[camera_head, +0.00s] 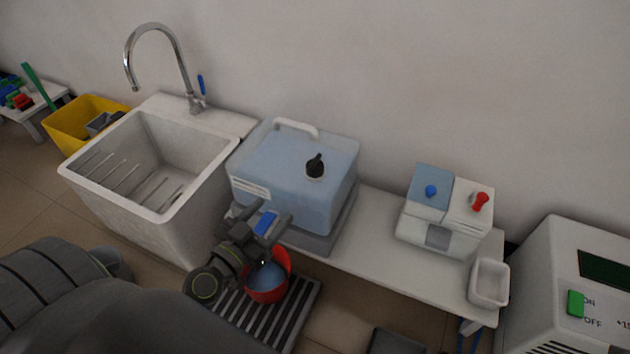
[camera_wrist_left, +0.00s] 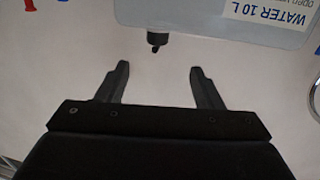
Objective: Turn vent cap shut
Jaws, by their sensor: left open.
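The black vent cap (camera_head: 315,166) with its pointed grip sits on top of the pale blue water container (camera_head: 335,195). In the left wrist view, which looks upside down, the cap (camera_wrist_left: 157,40) stands out from the container's (camera_wrist_left: 190,18) edge, beyond the fingertips and roughly in line with the gap between them. My left gripper (camera_head: 260,212) is in front of the container's front face, open and empty; its fingers (camera_wrist_left: 162,75) are apart and do not touch the cap. My right gripper is not in view.
The white sink (camera_head: 150,215) is left of the container. A white box (camera_head: 440,235) with blue and red knobs stands right on the bench (camera_head: 370,255), which has free room between.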

